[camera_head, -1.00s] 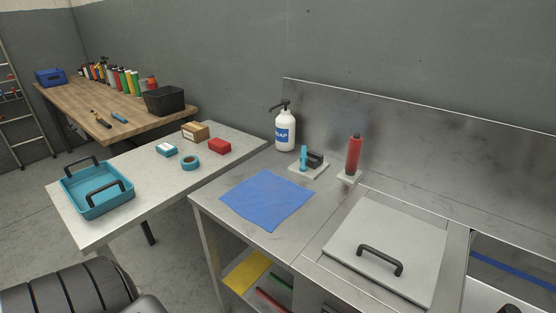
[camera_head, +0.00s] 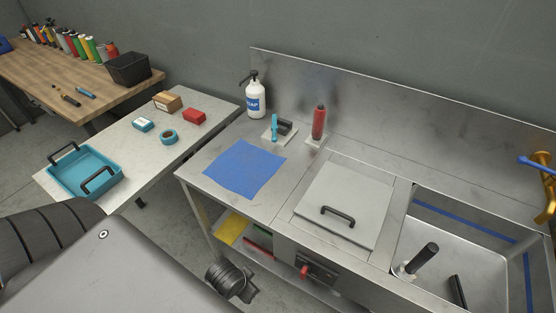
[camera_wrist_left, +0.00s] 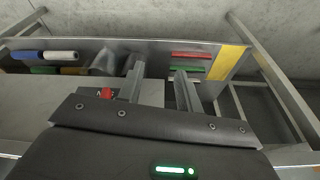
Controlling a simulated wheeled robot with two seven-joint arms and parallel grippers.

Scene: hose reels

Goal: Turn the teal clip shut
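The teal clip (camera_head: 275,124) stands upright on a small pale base plate (camera_head: 268,139) near the back of the steel counter, beside a dark block (camera_head: 285,126). Whether it touches the block is too small to tell. In the left wrist view my left gripper (camera_wrist_left: 160,88) has its two fingers apart with nothing between them, pointing toward the shelf area under the counter. The clip does not show in that view. My left gripper's fingers cannot be made out in the head view. My right gripper is not in view.
A soap bottle (camera_head: 255,97) stands left of the clip, and a red cylinder (camera_head: 319,122) on a pale base stands right. A blue cloth (camera_head: 244,168) lies in front. A lid with a black handle (camera_head: 338,216) and a sink (camera_head: 480,255) are farther right. A side table (camera_head: 105,143) holds a teal tray.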

